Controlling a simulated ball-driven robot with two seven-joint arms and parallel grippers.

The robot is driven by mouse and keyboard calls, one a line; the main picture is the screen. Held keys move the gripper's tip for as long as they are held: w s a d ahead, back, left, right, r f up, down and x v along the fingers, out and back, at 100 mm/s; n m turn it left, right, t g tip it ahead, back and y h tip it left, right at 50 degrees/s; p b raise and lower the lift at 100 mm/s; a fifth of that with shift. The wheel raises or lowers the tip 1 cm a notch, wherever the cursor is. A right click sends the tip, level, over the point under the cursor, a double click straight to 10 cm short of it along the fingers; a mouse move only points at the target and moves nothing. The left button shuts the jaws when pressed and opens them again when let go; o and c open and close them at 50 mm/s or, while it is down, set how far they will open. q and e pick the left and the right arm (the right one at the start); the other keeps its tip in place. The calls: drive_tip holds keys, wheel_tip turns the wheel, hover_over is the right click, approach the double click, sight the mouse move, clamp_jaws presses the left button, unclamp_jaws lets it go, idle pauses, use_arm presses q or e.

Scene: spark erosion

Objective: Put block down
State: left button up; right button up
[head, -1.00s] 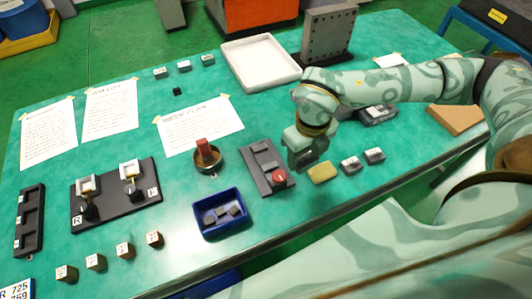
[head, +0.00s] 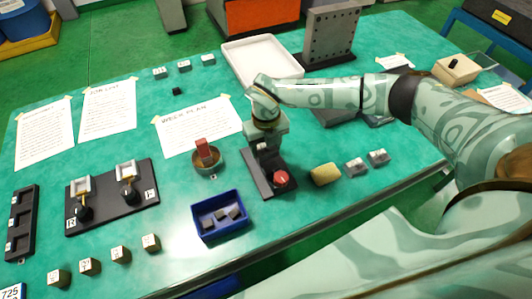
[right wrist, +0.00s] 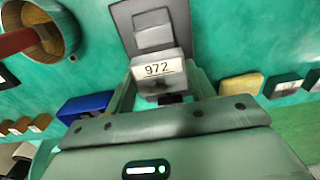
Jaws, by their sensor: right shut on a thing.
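My right gripper (head: 263,148) is over the far part of a dark fixture (head: 258,182) with a red knob (head: 281,178). It is shut on a grey block (right wrist: 158,76) with a white label reading 972, which shows between the fingers in the right wrist view. The fixture also shows there as a dark plate (right wrist: 122,14) beyond the block. In the head view the gripper mostly hides the block, and I cannot tell whether it touches the fixture. My left gripper is not in view.
A blue bin (head: 218,226) with several dark blocks and a round brass-coloured cup (head: 206,170) with a red piece stand left of the fixture. A yellow sponge (head: 325,174) and two labelled grey blocks (head: 366,162) lie to the right. A white tray (head: 232,53) is behind.

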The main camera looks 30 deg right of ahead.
sight(266, 149)
drive_tip(key=shift+f, duration=1.45)
drive_tip(key=shift+f+b, duration=0.1)
drive_tip(key=shift+b, duration=0.2)
drive_tip(key=o, duration=1.5)
drive_tip(key=shift+s, duration=0.1)
wheel_tip(266, 149, up, 12)
drive_tip(key=shift+r+p, duration=0.1)
drive_tip(key=shift+p, duration=1.15)
